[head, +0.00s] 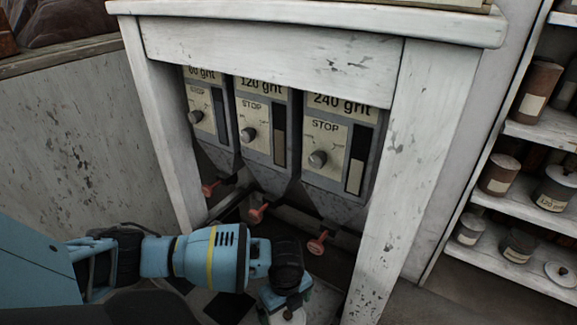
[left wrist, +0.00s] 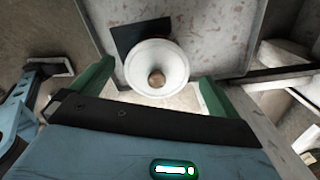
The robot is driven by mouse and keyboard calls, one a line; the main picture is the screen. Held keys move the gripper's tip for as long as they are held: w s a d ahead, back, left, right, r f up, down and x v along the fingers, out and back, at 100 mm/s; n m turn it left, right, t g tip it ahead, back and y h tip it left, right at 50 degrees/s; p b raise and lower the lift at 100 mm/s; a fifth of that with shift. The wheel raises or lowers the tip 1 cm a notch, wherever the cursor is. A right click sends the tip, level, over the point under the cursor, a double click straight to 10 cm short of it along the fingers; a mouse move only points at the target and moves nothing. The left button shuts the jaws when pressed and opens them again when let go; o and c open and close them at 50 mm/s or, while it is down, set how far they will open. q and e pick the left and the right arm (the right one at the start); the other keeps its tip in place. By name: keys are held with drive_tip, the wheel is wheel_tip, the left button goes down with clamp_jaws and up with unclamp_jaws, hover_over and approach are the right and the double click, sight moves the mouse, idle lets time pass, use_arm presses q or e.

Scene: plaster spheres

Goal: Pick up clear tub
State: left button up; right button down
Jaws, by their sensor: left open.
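A whitish round tub (left wrist: 176,88) shows in the left wrist view, with a small brown round spot at its middle. My left gripper (left wrist: 156,76) is open, with one green finger on each side of the tub and visible gaps between. I cannot tell how far the tub is below the fingertips. In the head view my left gripper (head: 286,298) is at the bottom edge, under the dispensers, and hides most of what is beneath it. My right gripper is not in view.
Three grey dispensers with dials hang in a white wooden frame (head: 415,150), with red valve handles (head: 317,242) below, close to my left arm. The frame's right leg stands near the gripper. Shelves (head: 530,270) with jars stand at the right. A dark square (left wrist: 138,36) lies behind the tub.

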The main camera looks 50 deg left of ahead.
use_arm(q)
drive_tip(key=f+b, duration=0.1)
drive_tip(key=f, duration=0.1)
drive_tip(key=d+f+b, duration=0.1)
drive_tip(key=f, duration=0.1)
drive_tip(key=shift+s+f+b, duration=0.2)
drive_tip(key=shift+f+b, duration=0.15)
drive_tip(key=shift+f, duration=0.15)
drive_tip(key=shift+c, duration=0.6)
drive_tip(key=c, duration=0.8)
drive_tip(key=shift+c, duration=0.2)
